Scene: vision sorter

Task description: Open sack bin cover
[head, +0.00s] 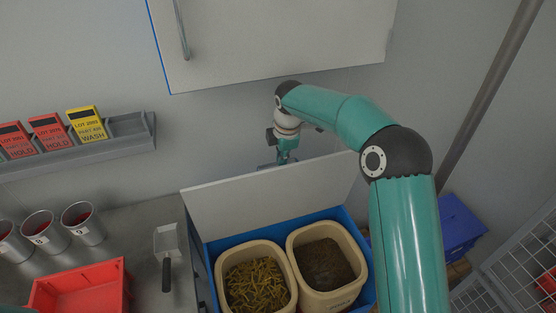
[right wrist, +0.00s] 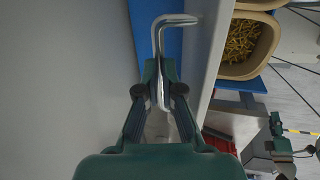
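The sack bin cover (head: 265,198) is a pale grey panel, raised and tilted up at the back of the blue bin (head: 357,222). The bin's inside is open to view. My right gripper (head: 277,162) is behind the cover's upper edge, partly hidden by it in the head view. In the right wrist view, its fingers (right wrist: 162,78) are closed around a bent metal handle (right wrist: 178,19) beside the cover (right wrist: 212,60). A small teal and grey part at the right of that view looks like my left gripper (right wrist: 277,128); its fingers are too small to read.
Two beige tubs stand in the bin, one with yellow-green strips (head: 291,294), one with dark brown matter (head: 355,282). A wall cabinet (head: 270,40) hangs above. A scoop (head: 167,262), red crate (head: 80,300) and metal cups (head: 83,222) are at the left.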

